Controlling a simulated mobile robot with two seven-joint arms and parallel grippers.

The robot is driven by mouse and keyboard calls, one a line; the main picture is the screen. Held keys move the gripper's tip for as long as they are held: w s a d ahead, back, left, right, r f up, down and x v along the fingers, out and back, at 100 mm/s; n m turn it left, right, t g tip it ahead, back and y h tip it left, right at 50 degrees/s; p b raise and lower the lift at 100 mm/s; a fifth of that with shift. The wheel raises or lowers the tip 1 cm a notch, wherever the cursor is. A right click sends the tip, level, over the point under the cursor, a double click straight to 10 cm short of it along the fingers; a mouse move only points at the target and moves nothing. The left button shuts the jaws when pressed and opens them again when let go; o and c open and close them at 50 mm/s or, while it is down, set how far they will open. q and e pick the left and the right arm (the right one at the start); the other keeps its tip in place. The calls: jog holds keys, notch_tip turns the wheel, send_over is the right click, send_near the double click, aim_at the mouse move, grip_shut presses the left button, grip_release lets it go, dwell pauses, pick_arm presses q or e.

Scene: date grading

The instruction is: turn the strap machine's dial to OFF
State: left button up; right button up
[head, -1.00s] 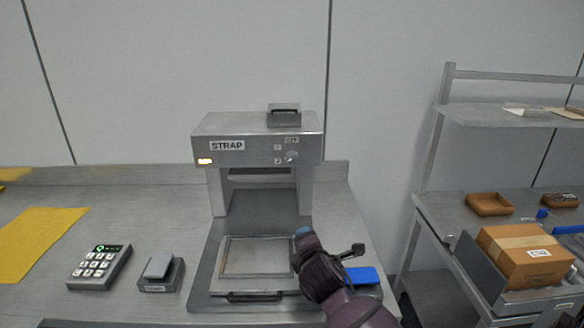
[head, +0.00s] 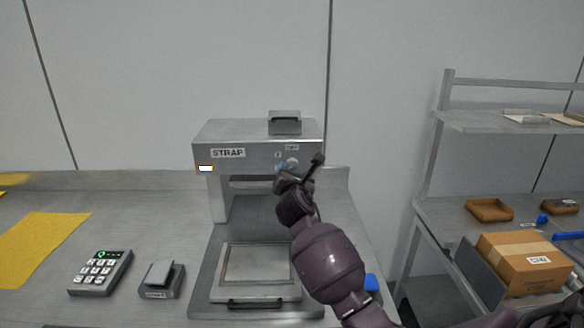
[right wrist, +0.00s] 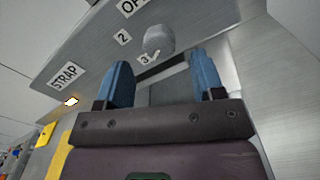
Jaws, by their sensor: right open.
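The grey strap machine (head: 242,147) stands on the bench with a STRAP label and a lit orange lamp on its front. Its round dial (head: 292,163) is at the right of the front panel. In the right wrist view the dial (right wrist: 158,39) has marks OFF, 2 and 3 around it, and its white pointer mark lies close to the 3. My right gripper (head: 290,172) is just below the dial. In the right wrist view its two blue fingertips (right wrist: 160,75) are apart, with nothing between them; the dial is beyond them, apart from both. My left gripper is not in view.
A keypad (head: 101,272) and a small grey device (head: 161,280) lie on the bench left of the machine. A tray with a handle (head: 258,303) sits in front of it. A cardboard box (head: 525,268) stands at the right.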

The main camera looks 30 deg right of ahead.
aim_at(292, 167)
jog(key=shift+x, duration=2.3)
jog(key=c, duration=0.9)
